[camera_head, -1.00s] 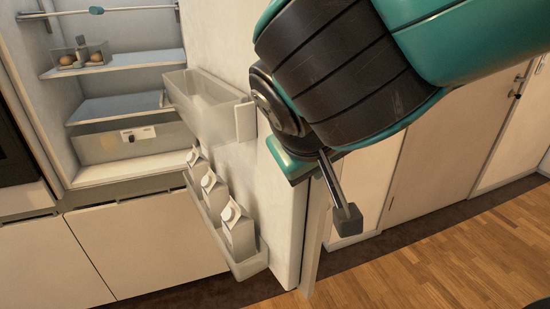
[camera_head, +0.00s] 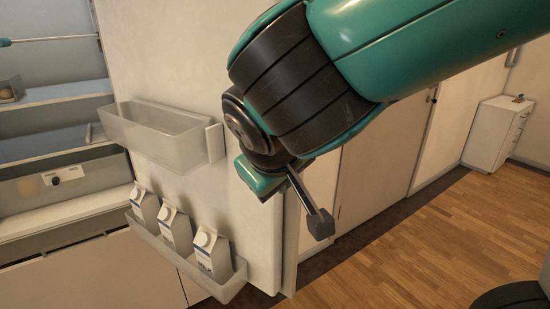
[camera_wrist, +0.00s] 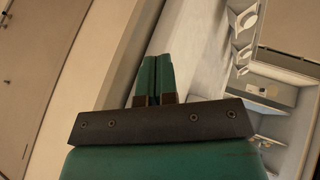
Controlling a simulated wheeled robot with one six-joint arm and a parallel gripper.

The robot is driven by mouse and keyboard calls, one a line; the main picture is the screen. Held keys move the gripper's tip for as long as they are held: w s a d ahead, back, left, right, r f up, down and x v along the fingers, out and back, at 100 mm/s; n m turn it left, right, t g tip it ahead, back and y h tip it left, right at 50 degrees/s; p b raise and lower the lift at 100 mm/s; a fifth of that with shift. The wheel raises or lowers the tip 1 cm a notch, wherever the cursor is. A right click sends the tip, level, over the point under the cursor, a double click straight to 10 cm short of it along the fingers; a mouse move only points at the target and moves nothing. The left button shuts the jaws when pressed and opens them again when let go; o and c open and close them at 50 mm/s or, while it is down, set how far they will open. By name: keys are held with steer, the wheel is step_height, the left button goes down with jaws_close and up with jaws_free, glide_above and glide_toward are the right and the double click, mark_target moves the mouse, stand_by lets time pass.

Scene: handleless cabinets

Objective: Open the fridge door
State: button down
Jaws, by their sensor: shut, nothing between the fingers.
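The fridge door (camera_head: 170,70) stands wide open in the head view, its inner side facing me. It carries an upper clear bin (camera_head: 160,135) and a lower bin (camera_head: 190,262) holding 3 cartons (camera_head: 175,230). The open fridge interior (camera_head: 60,215) is at the left.
A white drawer unit (camera_head: 497,133) stands at the far right. The wooden floor (camera_head: 420,240) at right is clear.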

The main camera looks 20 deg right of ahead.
steer(key=s+f+v, duration=0.1)
steer(key=v, duration=1)
steer(key=d+f+n+g+y, duration=0.2)
steer(key=d+f+g+y, duration=0.15)
steer(key=f, duration=0.35)
steer(key=s+a+f+n+g+y, duration=0.1)
steer(key=s+f+g+y, duration=0.1)
steer(key=s, duration=0.6)
steer(key=shift+f+g+y+p, duration=0.2)
steer(key=shift+g+y+p, duration=0.3)
steer(key=shift+y, duration=0.55)
